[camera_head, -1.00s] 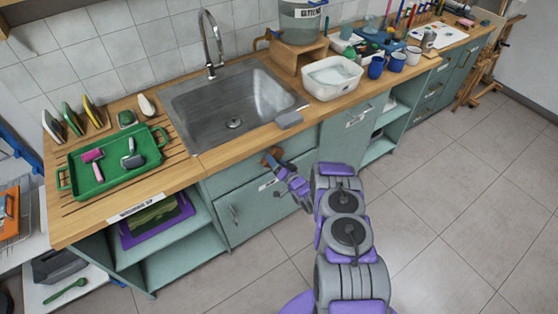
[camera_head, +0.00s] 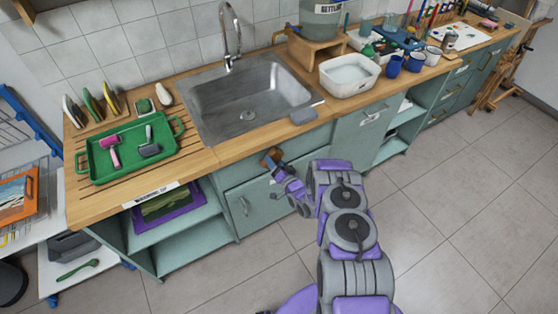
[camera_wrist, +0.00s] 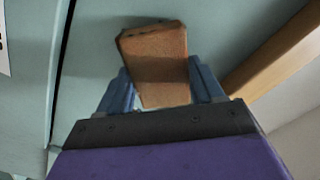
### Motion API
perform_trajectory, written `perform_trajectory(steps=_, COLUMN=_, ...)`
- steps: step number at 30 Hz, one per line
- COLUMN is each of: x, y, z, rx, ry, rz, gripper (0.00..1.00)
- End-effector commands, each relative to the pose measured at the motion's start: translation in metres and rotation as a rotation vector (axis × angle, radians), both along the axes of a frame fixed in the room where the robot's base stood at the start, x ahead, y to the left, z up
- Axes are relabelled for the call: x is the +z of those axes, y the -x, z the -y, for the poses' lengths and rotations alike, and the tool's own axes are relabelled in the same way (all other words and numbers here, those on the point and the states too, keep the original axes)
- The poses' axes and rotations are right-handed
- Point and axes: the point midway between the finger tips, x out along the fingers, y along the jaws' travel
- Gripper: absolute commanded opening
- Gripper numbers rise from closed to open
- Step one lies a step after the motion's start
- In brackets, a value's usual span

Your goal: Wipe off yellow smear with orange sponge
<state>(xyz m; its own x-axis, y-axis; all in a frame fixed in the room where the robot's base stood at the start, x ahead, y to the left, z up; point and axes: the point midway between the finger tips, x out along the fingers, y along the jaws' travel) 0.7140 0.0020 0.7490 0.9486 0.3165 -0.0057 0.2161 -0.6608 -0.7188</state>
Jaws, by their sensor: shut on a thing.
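My gripper (camera_head: 274,163) is shut on an orange-brown sponge (camera_head: 270,156). It holds the sponge in front of the teal cabinet, just below the worktop's front edge. In the wrist view the sponge (camera_wrist: 155,62) sits between the two blue fingers of my gripper (camera_wrist: 163,88), with a teal panel close behind it. I cannot tell whether the sponge touches that panel. I cannot make out a yellow smear in any view.
The wooden worktop (camera_head: 235,150) holds a metal sink (camera_head: 245,108), a grey block (camera_head: 303,116) at its front, a white basin (camera_head: 345,88), and a green tray (camera_head: 98,170) at left.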

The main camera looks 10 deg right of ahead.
Motion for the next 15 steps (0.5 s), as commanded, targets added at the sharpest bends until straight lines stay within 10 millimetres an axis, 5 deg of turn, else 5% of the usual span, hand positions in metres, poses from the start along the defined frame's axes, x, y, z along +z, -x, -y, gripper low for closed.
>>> perform_trajectory(steps=15, x=0.000, y=0.011, z=0.000, rx=-0.003, ry=0.000, rz=-0.003, gripper=0.42)
